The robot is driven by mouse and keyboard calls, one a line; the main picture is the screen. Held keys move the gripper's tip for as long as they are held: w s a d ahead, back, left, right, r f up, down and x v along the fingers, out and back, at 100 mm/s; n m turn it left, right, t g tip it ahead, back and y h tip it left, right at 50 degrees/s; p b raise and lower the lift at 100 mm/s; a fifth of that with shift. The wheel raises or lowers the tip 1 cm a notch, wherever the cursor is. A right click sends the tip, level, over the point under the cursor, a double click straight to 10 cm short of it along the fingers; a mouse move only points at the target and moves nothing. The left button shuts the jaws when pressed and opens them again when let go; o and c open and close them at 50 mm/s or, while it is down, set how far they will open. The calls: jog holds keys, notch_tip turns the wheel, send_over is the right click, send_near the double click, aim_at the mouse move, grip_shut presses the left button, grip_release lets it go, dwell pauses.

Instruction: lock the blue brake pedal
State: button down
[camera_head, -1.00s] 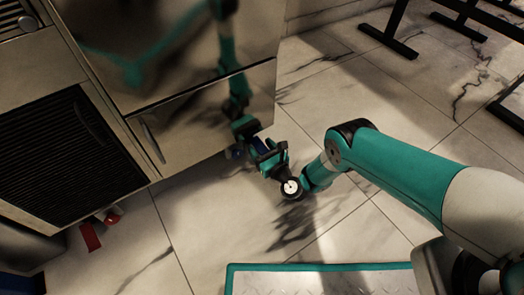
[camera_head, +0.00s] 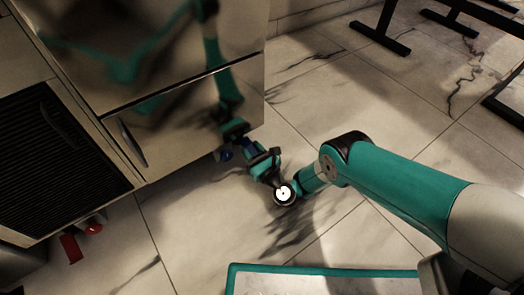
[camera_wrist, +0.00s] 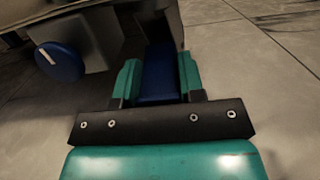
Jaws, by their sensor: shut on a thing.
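The blue brake pedal (camera_wrist: 158,78) sits between the two teal fingers of my gripper (camera_wrist: 160,72) in the wrist view, with a finger against each side. My gripper is shut on it. In the head view my gripper (camera_head: 254,150) is low at the bottom right corner of the metal cabinet, and the pedal (camera_head: 249,146) shows only as a small dark blue patch there. Its far end is in shadow under the cabinet, so I cannot tell whether it is locked.
A round blue knob (camera_wrist: 59,62) with a white mark is left of the pedal; it also shows in the head view (camera_head: 224,155). A red pedal (camera_head: 71,248) is under the cabinet (camera_head: 180,140) at left. A teal-edged platform (camera_head: 330,268) lies in front.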

jog(key=c, duration=0.7)
grip_release()
jog(key=shift+s+d+p, duration=0.25)
jog(key=shift+p, duration=0.3)
jog(key=p+v, duration=0.7)
jog(key=v, duration=0.2)
jog(key=shift+s+d, duration=0.25)
jog(key=shift+s, duration=0.05)
jog(key=shift+p+v, duration=0.5)
jog(key=shift+v, duration=0.3)
jog(key=shift+f, duration=0.15)
